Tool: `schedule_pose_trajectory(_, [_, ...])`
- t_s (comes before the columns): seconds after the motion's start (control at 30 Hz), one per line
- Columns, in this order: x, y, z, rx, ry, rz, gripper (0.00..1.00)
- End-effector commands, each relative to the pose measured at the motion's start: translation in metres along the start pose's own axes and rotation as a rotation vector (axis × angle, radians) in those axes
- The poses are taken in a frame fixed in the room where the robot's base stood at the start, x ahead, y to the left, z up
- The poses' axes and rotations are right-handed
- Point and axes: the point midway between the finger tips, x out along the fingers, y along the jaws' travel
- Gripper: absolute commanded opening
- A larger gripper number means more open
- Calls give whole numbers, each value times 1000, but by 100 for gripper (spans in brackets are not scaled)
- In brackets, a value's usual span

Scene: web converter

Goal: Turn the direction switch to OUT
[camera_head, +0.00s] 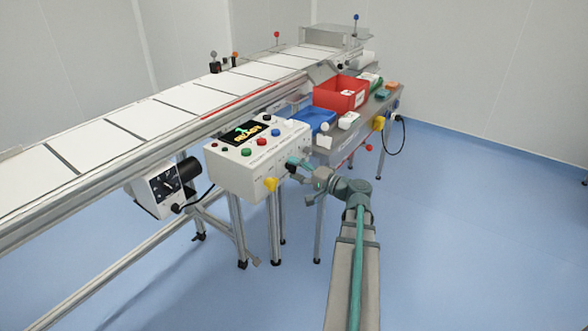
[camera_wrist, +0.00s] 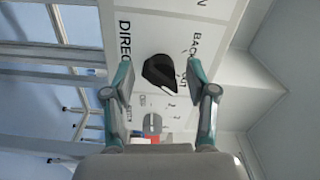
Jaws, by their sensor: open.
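The direction switch is a black knob (camera_wrist: 160,71) on a white panel face (camera_wrist: 185,30). In the wrist view the letters "DIREC" show left of it and "BACK" to its right; a smaller word below "BACK" is partly covered by a fingertip. I cannot tell for sure which label the knob points at. My gripper (camera_wrist: 158,80) is open, with one finger on each side of the knob, and I see no clear contact. In the head view my gripper (camera_head: 302,168) is at the right end of the control box (camera_head: 235,173), and the knob is hard to make out there.
A grey switch (camera_wrist: 152,124) sits below the knob in the wrist view. In the head view, a yellow knob (camera_head: 270,184) is on the box front, left of my gripper. A side table holds a red bin (camera_head: 340,97) and a blue tray (camera_head: 316,118). Floor at right is clear.

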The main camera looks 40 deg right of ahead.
Motion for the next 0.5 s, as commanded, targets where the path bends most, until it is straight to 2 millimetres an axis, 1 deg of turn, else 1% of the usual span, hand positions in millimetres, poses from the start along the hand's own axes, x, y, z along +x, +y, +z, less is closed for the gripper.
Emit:
schedule_pose_trajectory(0.17, [-28,0,1,0,3,1,57])
schedule_pose_trajectory(0.4, [-74,0,0,1,4,0,57])
schedule_pose_trajectory(0.5, [-90,0,0,1,3,0,57])
